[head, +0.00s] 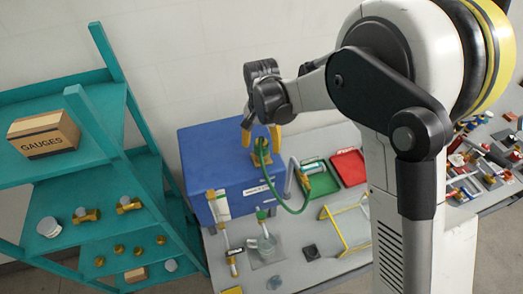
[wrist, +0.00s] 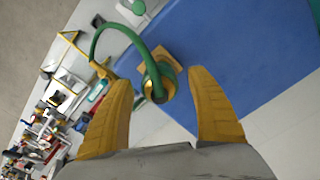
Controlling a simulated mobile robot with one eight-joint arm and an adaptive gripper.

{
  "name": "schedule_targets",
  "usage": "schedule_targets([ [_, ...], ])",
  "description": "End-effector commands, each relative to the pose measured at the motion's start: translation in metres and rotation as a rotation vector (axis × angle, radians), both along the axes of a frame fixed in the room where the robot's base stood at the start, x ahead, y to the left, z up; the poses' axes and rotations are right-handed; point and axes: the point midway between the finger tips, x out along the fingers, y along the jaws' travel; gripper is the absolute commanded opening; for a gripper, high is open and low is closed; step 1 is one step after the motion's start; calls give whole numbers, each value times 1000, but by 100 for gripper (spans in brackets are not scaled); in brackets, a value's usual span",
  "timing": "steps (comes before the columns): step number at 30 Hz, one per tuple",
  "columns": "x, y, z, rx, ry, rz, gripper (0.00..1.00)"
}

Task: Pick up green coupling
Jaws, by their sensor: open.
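A green coupling (wrist: 153,88) with a brass-coloured open end shows in the wrist view, joined to a curved green hose. In the head view the green coupling (head: 262,152) is at the top of a blue box (head: 225,160), by a yellow-brown fitting. My gripper (wrist: 160,80) is open, with one yellow finger on each side of the coupling in the picture and a gap to both. In the head view my gripper (head: 261,137) points down just above the coupling. I cannot tell how far the fingertips are from it in depth.
A teal shelf (head: 100,165) with a box marked GAUGES (head: 43,135) and brass fittings stands at left. A red tray (head: 348,166) and a green tray (head: 319,179) lie right of the blue box. Many small parts crowd the bench at right.

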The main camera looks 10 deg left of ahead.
Motion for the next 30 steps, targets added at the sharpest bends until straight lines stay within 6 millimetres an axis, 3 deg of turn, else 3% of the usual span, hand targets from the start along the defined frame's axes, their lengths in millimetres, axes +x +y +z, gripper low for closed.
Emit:
schedule_targets([
  [6,-1,-1,-22,0,0,0,68],
  [13,-1,-1,-24,0,0,0,66],
  [19,-1,-1,-24,0,0,0,4],
  [30,0,-1,-21,0,-1,0,4],
])
